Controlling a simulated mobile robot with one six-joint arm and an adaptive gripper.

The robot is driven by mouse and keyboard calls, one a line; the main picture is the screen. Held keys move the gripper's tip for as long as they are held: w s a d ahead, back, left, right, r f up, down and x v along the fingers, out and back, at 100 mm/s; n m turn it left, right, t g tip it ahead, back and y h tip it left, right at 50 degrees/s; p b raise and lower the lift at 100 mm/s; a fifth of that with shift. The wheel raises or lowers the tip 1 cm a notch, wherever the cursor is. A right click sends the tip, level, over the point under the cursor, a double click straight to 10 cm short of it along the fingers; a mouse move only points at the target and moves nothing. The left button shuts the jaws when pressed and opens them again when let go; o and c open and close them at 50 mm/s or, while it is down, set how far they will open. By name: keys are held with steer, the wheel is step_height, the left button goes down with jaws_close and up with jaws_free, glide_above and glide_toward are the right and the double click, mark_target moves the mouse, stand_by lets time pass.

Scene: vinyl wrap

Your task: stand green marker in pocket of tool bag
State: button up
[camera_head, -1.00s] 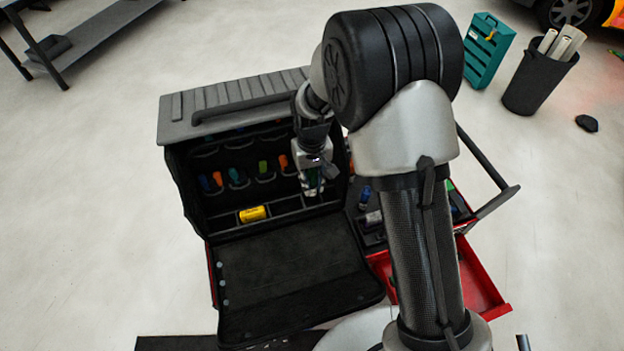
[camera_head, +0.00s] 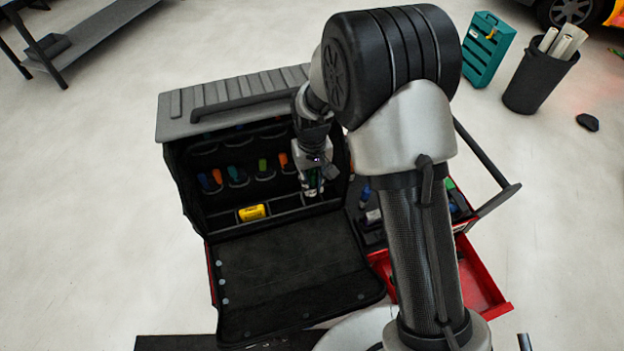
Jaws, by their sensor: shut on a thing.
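The black tool bag (camera_head: 290,262) stands open on the red cart, its front flap folded down towards me. Its inner back wall has rows of pockets, several holding blue, orange, teal and green tools. My gripper (camera_head: 313,190) points down at the right end of the pocket rows, in front of the back wall. It is shut on the green marker (camera_head: 311,181), of which only a small green part shows between the fingers. My gripper and wrist hide the pocket behind them, so I cannot tell whether the marker's lower end is inside a pocket.
A yellow roll (camera_head: 252,213) lies in the bag's lower compartment, left of my gripper. A red drawer (camera_head: 480,285) stands open at the right. A black bin (camera_head: 540,82) and teal case (camera_head: 487,50) stand on the floor behind.

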steer(key=shift+f, duration=0.2)
steer(key=o, duration=1)
steer(key=shift+r, duration=0.1)
